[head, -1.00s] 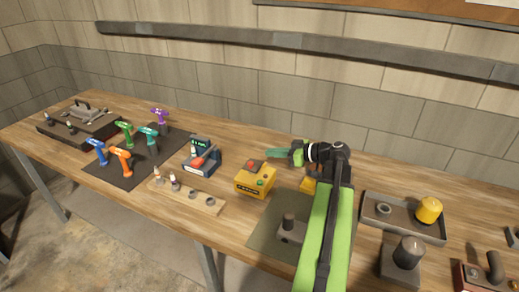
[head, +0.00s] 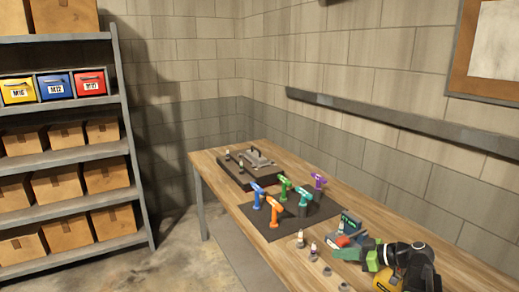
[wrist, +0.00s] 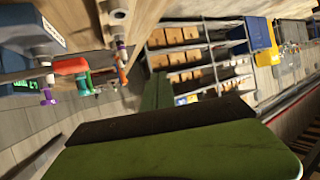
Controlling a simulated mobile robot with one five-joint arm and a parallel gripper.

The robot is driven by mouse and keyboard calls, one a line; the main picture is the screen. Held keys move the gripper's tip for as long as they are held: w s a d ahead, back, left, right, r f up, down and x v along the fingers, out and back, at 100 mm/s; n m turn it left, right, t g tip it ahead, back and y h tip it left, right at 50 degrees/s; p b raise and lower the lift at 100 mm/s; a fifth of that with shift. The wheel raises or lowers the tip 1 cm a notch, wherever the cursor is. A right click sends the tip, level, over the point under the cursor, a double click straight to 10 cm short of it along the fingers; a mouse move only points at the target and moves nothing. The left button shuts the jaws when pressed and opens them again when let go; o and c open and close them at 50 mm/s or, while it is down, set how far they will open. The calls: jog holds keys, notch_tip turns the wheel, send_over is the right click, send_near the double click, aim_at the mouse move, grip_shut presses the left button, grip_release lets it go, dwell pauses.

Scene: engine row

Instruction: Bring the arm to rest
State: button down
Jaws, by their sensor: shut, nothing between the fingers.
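My gripper (head: 347,254) is shut and empty in the head view. It hangs over the workbench (head: 222,163) at the lower right, its green fingers pointing left. Behind it are my black wrist and arm, partly cut off by the frame's lower edge. In the wrist view the green gripper (wrist: 180,145) fills the lower middle, with nothing held. In the head view the fingertips overlap the dark device with a red part (head: 350,228), and I cannot tell whether they touch it. A yellow box (head: 383,281) is partly hidden behind my arm.
Several coloured drills, among them an orange one (head: 272,213), stand on a dark mat (head: 262,223). A dark tray (head: 236,177) lies at the bench's far end. A shelf rack (head: 67,105) with cartons and coloured bins stands left. The floor between rack and bench is clear.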

jog(key=s+a+f+g+h, duration=0.25)
jog(key=a+f, duration=0.25)
jog(key=a, duration=0.6)
jog(key=s+a+f+g+h, duration=0.15)
jog(key=a+f+g, duration=0.25)
jog(key=a, duration=0.7)
jog(key=s+a+f+m+g+h, duration=0.1)
jog(key=s+f+m+g+h, duration=0.1)
jog(key=s+f, duration=0.15)
jog(key=s+d+f+m+h, duration=0.1)
jog(key=d+m+h, duration=0.3)
jog(key=d+m, duration=0.4)
jog(key=shift+s+f, duration=0.15)
jog(key=shift+f, duration=0.15)
